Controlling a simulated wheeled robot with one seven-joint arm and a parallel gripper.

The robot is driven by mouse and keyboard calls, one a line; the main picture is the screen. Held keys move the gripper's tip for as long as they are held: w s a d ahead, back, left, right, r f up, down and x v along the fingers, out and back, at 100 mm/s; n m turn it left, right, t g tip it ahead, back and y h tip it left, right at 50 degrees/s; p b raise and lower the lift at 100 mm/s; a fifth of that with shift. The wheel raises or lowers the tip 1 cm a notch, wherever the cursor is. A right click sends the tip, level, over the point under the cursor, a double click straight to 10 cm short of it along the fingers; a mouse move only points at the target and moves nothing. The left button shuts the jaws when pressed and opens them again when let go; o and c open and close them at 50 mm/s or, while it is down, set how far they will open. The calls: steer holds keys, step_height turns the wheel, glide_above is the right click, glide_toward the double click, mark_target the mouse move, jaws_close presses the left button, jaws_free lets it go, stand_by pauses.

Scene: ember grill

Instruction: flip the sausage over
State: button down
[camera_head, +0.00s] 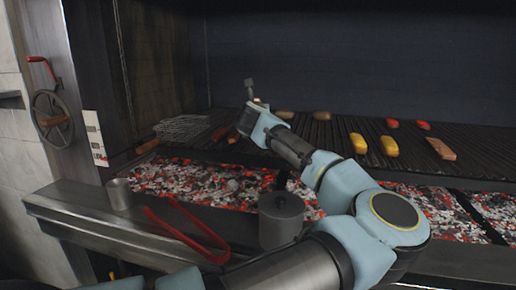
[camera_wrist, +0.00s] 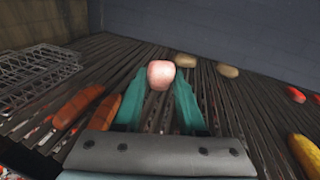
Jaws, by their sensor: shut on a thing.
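My gripper (camera_wrist: 160,84) has its two teal fingers closed on a pale pink, rounded piece (camera_wrist: 161,72), which looks like a sausage seen nearly end-on. It is above the grill bars; I cannot tell whether it touches them. In the head view the pink piece (camera_head: 257,99) is a small spot beyond my wrist, and the fingers are mostly hidden. Two brown-red sausages (camera_wrist: 78,105) (camera_wrist: 104,118) lie on the bars to the left of my gripper, apart from it.
The grill grate (camera_head: 310,130) carries two tan potato-like pieces (camera_wrist: 186,61), yellow corn-like pieces (camera_head: 359,143), red pieces (camera_head: 393,123) and a flat pinkish-brown piece (camera_head: 440,148). A wire basket (camera_wrist: 38,72) is at left. Red tongs (camera_head: 190,232), a pot (camera_head: 281,218) and a cup (camera_head: 119,194) occupy the front ledge.

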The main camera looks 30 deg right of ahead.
steer(key=m, duration=0.1)
steer(key=m+g+h, duration=0.1)
steer(key=m, duration=0.1)
steer(key=shift+w+a+h+b, duration=0.15)
steer(key=shift+a+h+b, duration=0.05)
steer(key=shift+h+b, duration=0.15)
steer(key=f+b, duration=0.1)
steer(key=d+f+b, duration=0.1)
steer(key=f, duration=0.1)
steer(key=w+f+b, duration=0.1)
steer(key=f, duration=0.1)
steer(key=shift+w+d, duration=0.1)
steer(key=shift+d, duration=0.1)
steer(key=shift+f+b, duration=0.25)
steer(key=shift+b, duration=0.1)
steer(key=c, duration=0.8)
jaws_free()
steer(key=shift+o, duration=0.2)
steer(key=o, duration=0.6)
steer(key=shift+c, duration=0.2)
steer(key=shift+r, duration=0.1)
